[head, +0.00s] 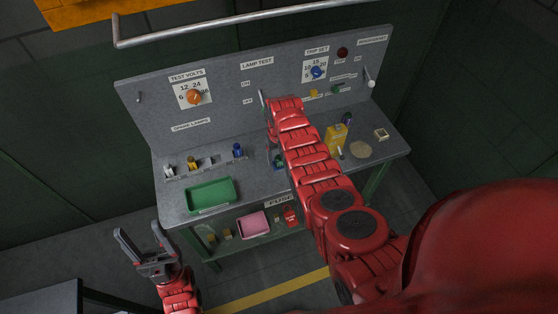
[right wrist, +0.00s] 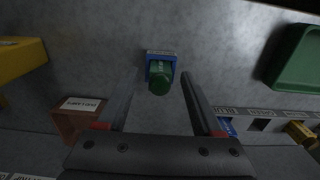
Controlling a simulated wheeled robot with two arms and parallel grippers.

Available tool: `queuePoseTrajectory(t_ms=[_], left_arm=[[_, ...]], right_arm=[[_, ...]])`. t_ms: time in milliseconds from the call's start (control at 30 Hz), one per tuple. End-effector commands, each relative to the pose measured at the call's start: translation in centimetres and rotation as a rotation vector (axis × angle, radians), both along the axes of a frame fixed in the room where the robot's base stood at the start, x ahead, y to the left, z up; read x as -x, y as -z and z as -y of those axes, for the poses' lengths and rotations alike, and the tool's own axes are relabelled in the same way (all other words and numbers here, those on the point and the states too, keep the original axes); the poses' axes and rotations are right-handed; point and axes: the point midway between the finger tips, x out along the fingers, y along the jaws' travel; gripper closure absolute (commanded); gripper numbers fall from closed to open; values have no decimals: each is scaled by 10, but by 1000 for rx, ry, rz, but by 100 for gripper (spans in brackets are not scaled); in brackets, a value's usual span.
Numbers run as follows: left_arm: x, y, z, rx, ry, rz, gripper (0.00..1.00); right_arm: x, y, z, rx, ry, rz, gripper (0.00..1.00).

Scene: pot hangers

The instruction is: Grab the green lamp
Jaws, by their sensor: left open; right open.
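The green lamp (right wrist: 160,80) shows in the right wrist view as a short green cylinder at a blue base with a label, on the grey bench top. My right gripper (right wrist: 159,88) is open, with one finger on each side of the lamp and visible gaps to both. I cannot tell its exact height over the lamp. In the head view my right arm hides most of this spot; a small bit of green and blue (head: 278,161) shows beside it. My left gripper (head: 139,231) is open and empty, low in front of the bench on the left.
A green tray (head: 210,196) lies at the bench's front left, with a rack of spare lamps (head: 205,163) behind it. A yellow container (head: 335,139) stands right of my right arm. The upright panel (head: 220,85) with dials rises behind. A pink bin (head: 253,225) is below.

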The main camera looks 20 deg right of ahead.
Motion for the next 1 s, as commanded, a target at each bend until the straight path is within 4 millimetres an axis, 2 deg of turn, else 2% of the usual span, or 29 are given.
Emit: queuePoseTrajectory(t_ms=[300,600,700,1000], left_arm=[[0,0,0,0,0,0,36],[0,0,0,0,0,0,36],[0,0,0,0,0,0,36],[0,0,0,0,0,0,36]], right_arm=[[-1,1,0,1,0,2,32],[-1,1,0,1,0,2,86],[-1,1,0,1,0,2,100],[0,1,0,1,0,1,100]])
